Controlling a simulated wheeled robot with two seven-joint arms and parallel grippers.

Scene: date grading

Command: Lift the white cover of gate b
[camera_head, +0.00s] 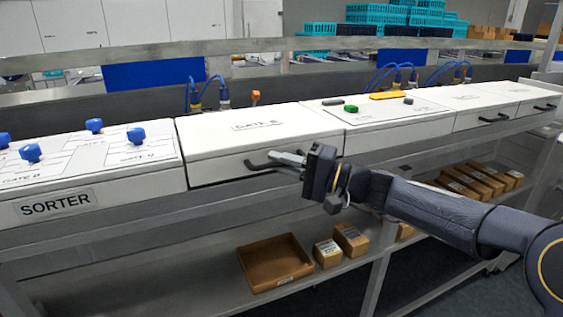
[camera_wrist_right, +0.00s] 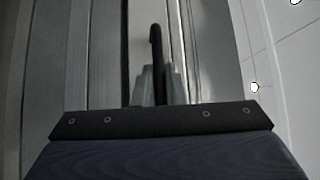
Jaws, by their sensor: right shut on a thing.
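The white cover of gate b (camera_head: 240,133) is a box-like lid with dark lettering on top, left of centre in the head view. It looks down, level with its neighbours. Its black bar handle (camera_head: 258,164) is on the front face and also shows in the right wrist view (camera_wrist_right: 156,45). My right gripper (camera_head: 288,159) reaches in from the right and is shut on the handle. In the right wrist view its grey fingers (camera_wrist_right: 158,85) are on both sides of the handle's near end. My left gripper is not in view.
The SORTER panel (camera_head: 90,165) with several blue knobs adjoins on the left. A panel with green and black buttons (camera_head: 385,108) adjoins on the right, with more handled covers beyond. A brown tray (camera_head: 275,262) and small boxes lie on the lower shelf.

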